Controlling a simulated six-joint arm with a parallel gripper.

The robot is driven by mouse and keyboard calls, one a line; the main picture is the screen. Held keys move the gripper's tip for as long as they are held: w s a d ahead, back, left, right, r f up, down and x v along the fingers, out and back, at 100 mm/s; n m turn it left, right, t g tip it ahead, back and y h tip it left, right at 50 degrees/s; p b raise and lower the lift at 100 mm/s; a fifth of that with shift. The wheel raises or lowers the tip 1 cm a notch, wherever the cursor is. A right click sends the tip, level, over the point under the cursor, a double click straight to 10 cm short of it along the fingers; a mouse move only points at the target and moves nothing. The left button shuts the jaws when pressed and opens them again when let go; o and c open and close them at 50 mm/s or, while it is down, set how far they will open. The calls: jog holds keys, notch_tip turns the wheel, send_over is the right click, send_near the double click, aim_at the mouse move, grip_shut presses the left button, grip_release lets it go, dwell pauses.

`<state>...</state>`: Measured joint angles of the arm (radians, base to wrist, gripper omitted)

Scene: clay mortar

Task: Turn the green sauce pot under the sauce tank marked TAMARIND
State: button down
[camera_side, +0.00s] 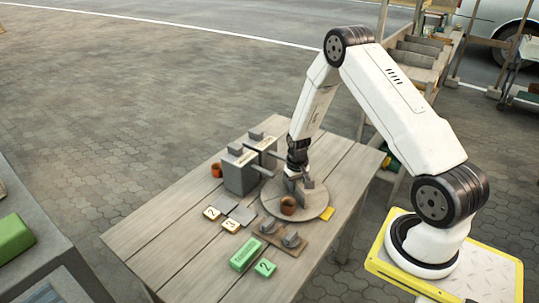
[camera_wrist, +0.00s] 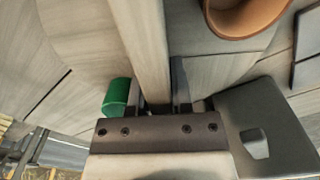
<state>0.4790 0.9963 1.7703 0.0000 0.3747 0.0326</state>
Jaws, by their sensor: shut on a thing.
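A round grey-brown turntable (camera_side: 318,207) sits on the wooden table, and a brown pot (camera_side: 288,206) stands on its near side. My gripper (camera_side: 296,176) is low over the turntable. In the wrist view my gripper (camera_wrist: 160,98) is shut on a long pale bar (camera_wrist: 142,40), apparently the turntable's handle. The green sauce pot (camera_wrist: 117,96) shows beside the left finger; in the side view I cannot make it out. Two grey sauce tanks (camera_side: 239,173) stand left of my gripper, with spouts toward the turntable. Their labels are too small to read, so I cannot tell which is TAMARIND.
An orange-brown pot (camera_side: 217,170) stands left of the tanks. Number tiles (camera_side: 231,226), a wooden board with grey pieces (camera_side: 268,236) and green blocks (camera_side: 246,254) lie in front. The table's left front is clear.

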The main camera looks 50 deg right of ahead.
jog(key=shift+n, duration=11.2)
jog(key=c, duration=0.5)
grip_release()
jog(key=shift+r, duration=0.15)
jog(key=shift+r, duration=3.8)
